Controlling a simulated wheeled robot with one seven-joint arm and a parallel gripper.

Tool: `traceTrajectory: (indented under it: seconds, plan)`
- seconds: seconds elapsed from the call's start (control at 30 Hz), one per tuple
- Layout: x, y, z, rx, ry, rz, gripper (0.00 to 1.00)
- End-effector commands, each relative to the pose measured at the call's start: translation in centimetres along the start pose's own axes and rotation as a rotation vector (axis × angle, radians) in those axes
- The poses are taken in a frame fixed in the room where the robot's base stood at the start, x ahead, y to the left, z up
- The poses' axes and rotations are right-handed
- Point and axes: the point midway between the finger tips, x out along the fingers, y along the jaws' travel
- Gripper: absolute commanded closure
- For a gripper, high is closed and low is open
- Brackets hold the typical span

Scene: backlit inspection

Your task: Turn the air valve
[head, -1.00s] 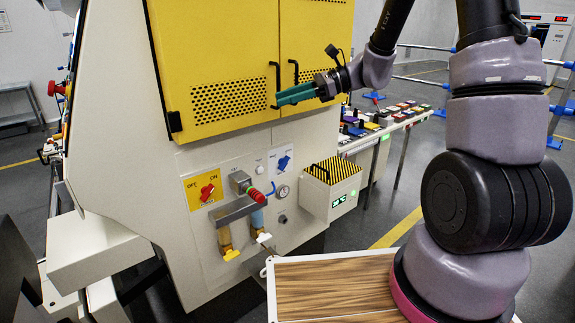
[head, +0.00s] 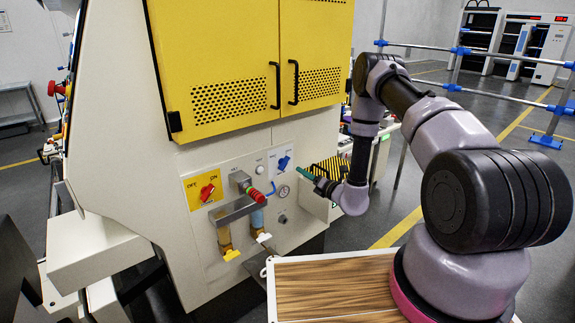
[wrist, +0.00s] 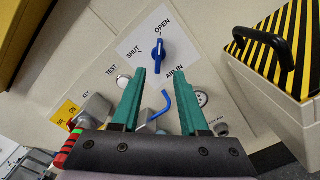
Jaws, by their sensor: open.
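The air valve has a blue handle (head: 284,162) on a white plate on the machine's lower front panel. In the wrist view the blue handle (wrist: 159,50) lies just beyond my fingertips, roughly midway between them, with OPEN printed near its upper end and SHUT to its left. I cannot tell which end is the pointer. My gripper (head: 304,172) is close to the panel, just right of the handle in the head view. In the wrist view my gripper (wrist: 160,78) has its two green fingers apart, with nothing between them and no visible contact with the handle.
A red switch (head: 208,192) on a yellow plate sits left. A gauge (wrist: 201,98) and blue hose (wrist: 167,105) lie close under the handle. A striped box (wrist: 277,65) with a black handle stands out at right.

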Motion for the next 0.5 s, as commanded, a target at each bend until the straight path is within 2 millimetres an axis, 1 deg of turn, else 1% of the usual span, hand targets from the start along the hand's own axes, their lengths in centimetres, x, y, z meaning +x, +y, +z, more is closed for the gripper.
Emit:
traceTrajectory:
  seconds: [0.17, 0.4, 0.5]
  plan:
    - [2.6, 0.2, 0.0, -0.002, 0.001, 0.005, 0.56]
    - [7.2, 0.2, 0.0, -0.004, 0.002, 0.006, 0.56]
    - [8.6, 0.2, -0.1, -0.002, 0.002, 0.005, 0.56]
